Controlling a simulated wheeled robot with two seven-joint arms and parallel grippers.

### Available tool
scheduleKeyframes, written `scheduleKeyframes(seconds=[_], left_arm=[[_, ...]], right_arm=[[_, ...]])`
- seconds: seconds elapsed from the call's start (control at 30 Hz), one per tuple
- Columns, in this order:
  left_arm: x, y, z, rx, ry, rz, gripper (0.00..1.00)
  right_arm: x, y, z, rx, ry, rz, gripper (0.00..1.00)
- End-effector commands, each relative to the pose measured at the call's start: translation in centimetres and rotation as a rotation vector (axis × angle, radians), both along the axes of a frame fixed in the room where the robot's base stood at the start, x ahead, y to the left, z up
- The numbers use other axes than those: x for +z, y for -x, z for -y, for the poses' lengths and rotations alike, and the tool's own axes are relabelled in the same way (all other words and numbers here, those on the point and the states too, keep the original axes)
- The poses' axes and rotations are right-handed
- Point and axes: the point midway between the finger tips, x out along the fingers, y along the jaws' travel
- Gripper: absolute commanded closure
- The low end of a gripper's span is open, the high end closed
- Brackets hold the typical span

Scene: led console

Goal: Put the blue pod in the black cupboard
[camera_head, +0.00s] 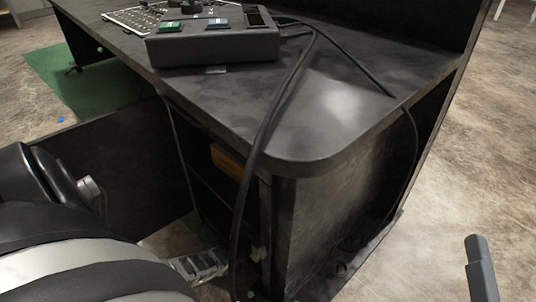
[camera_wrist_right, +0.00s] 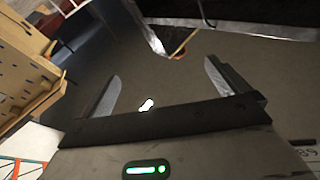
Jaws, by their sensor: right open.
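The black cupboard (camera_head: 330,225) is under the right end of the black desk. A dark panel (camera_head: 110,165), which looks like its open door, stands out to the left. My right gripper (camera_wrist_right: 162,70) is open and empty; one finger shows at the head view's lower right.
The grey console box (camera_head: 213,50) stands on the desk with black cables (camera_head: 268,125) hanging over the front. An orange-brown object (camera_head: 228,163) shows inside the cupboard opening. Floor right of the desk is clear.

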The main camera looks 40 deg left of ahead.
Motion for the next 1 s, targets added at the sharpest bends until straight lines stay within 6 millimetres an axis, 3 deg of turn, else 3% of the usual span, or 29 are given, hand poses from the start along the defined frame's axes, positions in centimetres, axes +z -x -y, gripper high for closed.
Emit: scheduleKeyframes(seconds=[0.17, 0.4, 0.5, 0.87, 0.9, 0.93, 1.0], left_arm=[[-1.1, 0.0, 0.0, -0.001, 0.001, 0.003, 0.46], [-4.1, 0.0, 0.1, -0.001, 0.001, 0.002, 0.46], [-4.3, -0.4, 0.1, -0.001, 0.001, 0.003, 0.46], [-4.4, -0.4, 0.0, 0.000, 0.001, 0.002, 0.46], [-4.4, -0.4, 0.0, 0.000, 0.001, 0.001, 0.12], [-4.4, -0.4, 0.1, 0.000, 0.001, 0.001, 0.04], [-4.4, -0.3, 0.1, 0.000, 0.001, 0.001, 0.00]], right_arm=[[1.2, -0.1, 0.1, -0.013, 0.031, 0.123, 0.00], [4.7, 0.9, 0.0, -0.040, 0.110, 0.481, 0.00], [5.7, 1.6, -0.2, -0.045, 0.129, 0.579, 0.00], [6.2, 1.7, -0.2, -0.047, 0.133, 0.604, 0.00], [6.2, 1.7, -0.2, -0.047, 0.133, 0.604, 0.00], [6.2, 1.7, -0.2, -0.047, 0.133, 0.603, 0.00], [6.2, 1.7, -0.2, -0.047, 0.133, 0.603, 0.00]])
